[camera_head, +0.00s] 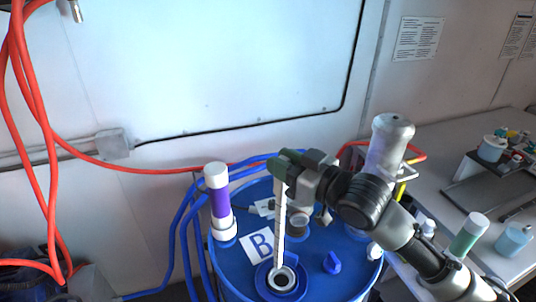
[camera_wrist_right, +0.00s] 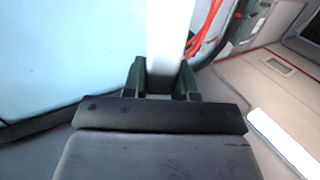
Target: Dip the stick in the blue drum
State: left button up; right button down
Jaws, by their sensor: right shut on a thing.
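The blue drum (camera_head: 325,281) stands in the lower middle of the head view, with a "B" label on its lid. A round opening with a pale ring (camera_head: 283,279) is near the front of the lid. My right gripper (camera_head: 283,160) is shut on the upper end of the white stick (camera_head: 280,215), which hangs nearly upright. Its lower end meets the opening in the picture; I cannot tell how deep it reaches. In the right wrist view the stick (camera_wrist_right: 168,35) rises between the green fingers (camera_wrist_right: 160,80). My left gripper is not in view.
Blue hoses (camera_head: 178,235) run left of the drum. A bench with bottles (camera_head: 468,233) is at right.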

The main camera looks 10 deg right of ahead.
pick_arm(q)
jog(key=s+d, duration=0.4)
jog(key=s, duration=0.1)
pick_arm(e)
jog(key=s+d+f, duration=0.2)
jog(key=b, duration=0.7)
send_over(282, 247)
notch_tip(282, 247, down, 6)
jog(key=shift+s+d+f+b, duration=0.1)
jog(key=shift+s+f+b, duration=0.1)
jog(key=shift+f+b, duration=0.2)
jog(key=shift+s+d+f+b, duration=0.15)
jog(key=shift+f+b, duration=0.1)
jog(key=shift+f, duration=0.2)
notch_tip(282, 247, down, 3)
jog(key=b, duration=0.2)
jog(key=shift+r+b, duration=0.1)
jog(key=shift+b, duration=0.25)
jog(key=shift+f+b, duration=1.15)
jog(key=shift+f, duration=0.9)
pick_arm(q)
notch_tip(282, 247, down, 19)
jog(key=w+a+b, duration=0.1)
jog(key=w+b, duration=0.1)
jog(key=b, duration=0.3)
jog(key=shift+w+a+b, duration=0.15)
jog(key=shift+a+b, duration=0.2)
pick_arm(e)
jog(key=shift+f, duration=4.75)
